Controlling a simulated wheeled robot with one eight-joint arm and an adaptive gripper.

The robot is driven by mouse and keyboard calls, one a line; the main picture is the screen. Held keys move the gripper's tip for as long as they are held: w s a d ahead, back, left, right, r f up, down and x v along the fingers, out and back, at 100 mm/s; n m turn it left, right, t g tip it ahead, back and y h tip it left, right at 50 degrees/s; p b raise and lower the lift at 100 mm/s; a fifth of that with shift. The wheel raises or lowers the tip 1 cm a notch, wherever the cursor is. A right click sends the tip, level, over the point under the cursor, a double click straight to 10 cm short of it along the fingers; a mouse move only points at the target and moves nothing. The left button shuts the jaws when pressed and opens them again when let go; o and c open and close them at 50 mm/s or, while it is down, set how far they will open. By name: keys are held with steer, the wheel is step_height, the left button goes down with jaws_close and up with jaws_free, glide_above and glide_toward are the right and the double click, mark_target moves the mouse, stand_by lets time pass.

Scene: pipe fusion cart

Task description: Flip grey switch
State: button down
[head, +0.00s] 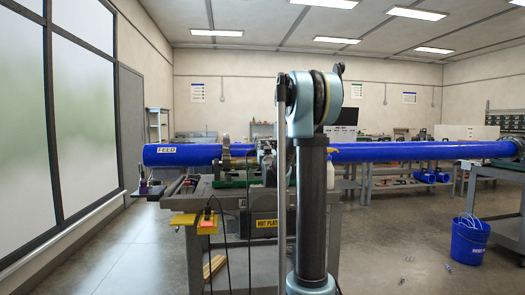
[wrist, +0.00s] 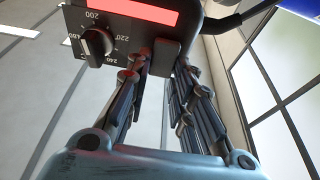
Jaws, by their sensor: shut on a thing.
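In the wrist view a black control box (wrist: 118,38) carries a red display (wrist: 125,10) and a round knob (wrist: 96,44) with temperature numbers around it. The dark grey switch (wrist: 167,57) sticks out of the box to the right of the knob. My gripper (wrist: 158,70) has one finger on each side of the switch, with the fingertips close against it. It is shut on the switch. Which way the switch is set is hard to tell. In the head view my arm hides the gripper and the switch.
The grey cart (head: 258,196) stands ahead with a "HOT PLATE" label. A blue pipe (head: 180,154) lies across it, and more blue pipe (head: 410,150) runs to the right. Black cables (head: 228,245) hang at the cart's left side. A blue bucket (head: 468,240) stands on the floor at right.

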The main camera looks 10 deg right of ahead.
steer(key=shift+f, duration=0.1)
stand_by(0.3)
steer(key=c, duration=1.4)
jaws_free()
steer(key=v, duration=1.2)
steer(key=shift+f, duration=0.3)
